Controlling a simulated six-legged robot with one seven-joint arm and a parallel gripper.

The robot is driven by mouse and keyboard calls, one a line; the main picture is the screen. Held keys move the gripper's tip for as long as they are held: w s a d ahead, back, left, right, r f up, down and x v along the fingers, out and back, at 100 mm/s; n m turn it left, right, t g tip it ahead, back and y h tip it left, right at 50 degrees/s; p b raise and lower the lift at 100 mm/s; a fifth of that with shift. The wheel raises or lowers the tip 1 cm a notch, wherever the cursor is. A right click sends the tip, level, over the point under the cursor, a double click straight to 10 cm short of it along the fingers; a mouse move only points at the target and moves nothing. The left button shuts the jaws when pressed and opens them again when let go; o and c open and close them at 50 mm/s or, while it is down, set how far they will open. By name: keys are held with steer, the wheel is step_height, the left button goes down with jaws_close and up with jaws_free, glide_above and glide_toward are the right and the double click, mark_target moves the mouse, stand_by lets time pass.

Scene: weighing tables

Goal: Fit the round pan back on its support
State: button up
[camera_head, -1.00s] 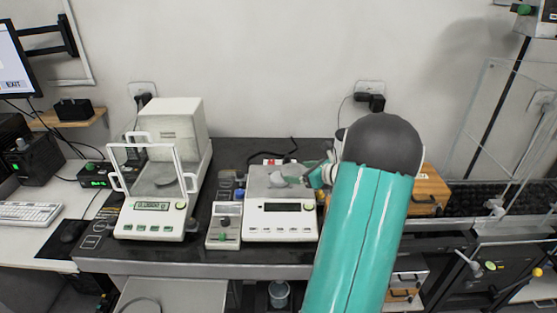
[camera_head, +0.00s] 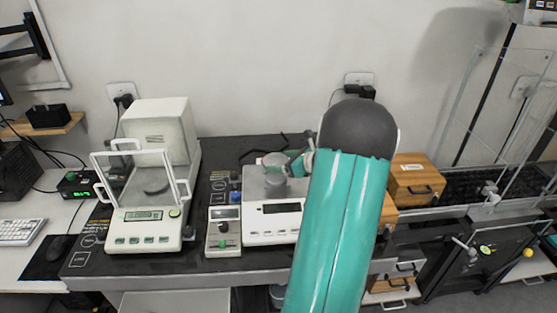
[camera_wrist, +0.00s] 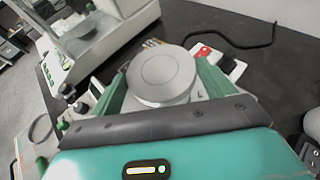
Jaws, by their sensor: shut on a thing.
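The round pan (camera_wrist: 160,72) is a pale grey disc with faint rings, between the two green fingers of my gripper (camera_wrist: 163,82) in the wrist view. My gripper is shut on it. In the head view the pan (camera_head: 273,159) is small, at the left tip of my gripper (camera_head: 290,165), above the back of the right-hand white balance (camera_head: 272,223). A grey round part (camera_head: 275,188), perhaps the support, stands on that balance's top. My arm hides the balance's right side. I cannot tell whether the pan touches anything below it.
A white balance with a glass draft shield (camera_head: 145,228) stands at the left. A small control box (camera_head: 223,232) sits between the balances. A wooden drawer box (camera_head: 417,181) is right of my arm. A black cable (camera_wrist: 235,42) lies on the dark table behind the pan.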

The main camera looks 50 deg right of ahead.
mark_target(283, 179)
steer(key=shift+s+d, duration=0.15)
steer(key=shift+s, duration=0.05)
steer(key=shift+w+f, duration=0.1)
steer(key=shift+w, duration=0.2)
steer(key=shift+s+f, duration=0.2)
steer(key=shift+f, duration=0.1)
steer(key=shift+w+f, duration=0.1)
steer(key=shift+f, duration=2)
steer(key=shift+f, duration=0.4)
steer(key=shift+f, duration=0.25)
steer(key=o, duration=1)
steer(key=shift+c, duration=0.2)
